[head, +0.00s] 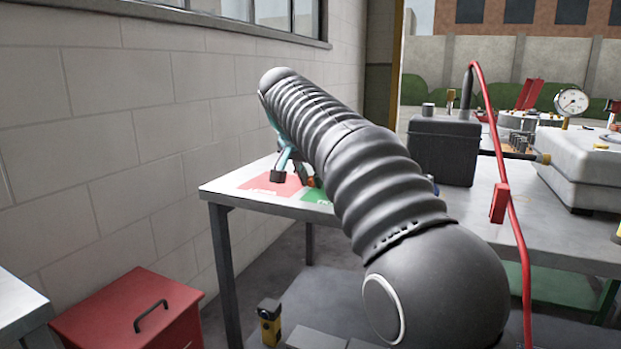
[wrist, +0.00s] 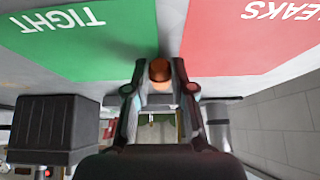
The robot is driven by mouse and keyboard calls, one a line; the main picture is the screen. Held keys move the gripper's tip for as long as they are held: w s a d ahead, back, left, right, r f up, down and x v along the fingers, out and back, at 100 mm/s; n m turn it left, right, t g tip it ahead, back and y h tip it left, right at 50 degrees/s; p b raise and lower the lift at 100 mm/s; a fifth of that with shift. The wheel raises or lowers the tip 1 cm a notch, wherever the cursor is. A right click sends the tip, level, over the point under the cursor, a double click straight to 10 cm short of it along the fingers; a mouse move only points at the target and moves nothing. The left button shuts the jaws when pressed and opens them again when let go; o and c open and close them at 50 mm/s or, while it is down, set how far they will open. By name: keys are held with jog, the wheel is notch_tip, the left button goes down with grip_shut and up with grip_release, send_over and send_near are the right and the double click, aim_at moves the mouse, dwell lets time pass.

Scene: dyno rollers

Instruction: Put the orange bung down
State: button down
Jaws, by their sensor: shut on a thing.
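My gripper (head: 294,179) is low over the left end of the workbench, partly hidden behind my own arm in the head view. In the wrist view my gripper (wrist: 158,86) is shut on the orange bung (wrist: 160,70), which sits between the fingertips. A small orange piece of the bung (head: 311,182) shows in the head view. The bung is near the inner edge of the green TIGHT patch (wrist: 80,45), close to the strip between it and the red LEAKS patch (wrist: 250,40). I cannot tell whether the bung touches the surface.
The workbench (head: 228,192) stands beside a block wall (head: 110,150). A dark box (head: 443,150) stands on it, also seen in the wrist view (wrist: 58,128). A red hose (head: 515,230) hangs in front. A pale grey case (head: 580,165) is at right; a red cabinet (head: 130,310) is on the floor.

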jog(key=shift+f, duration=0.15)
jog(key=c, duration=1)
grip_release()
jog(key=shift+r, duration=0.25)
jog(key=p+v, duration=0.2)
jog(key=v, duration=1)
jog(key=shift+p, duration=0.4)
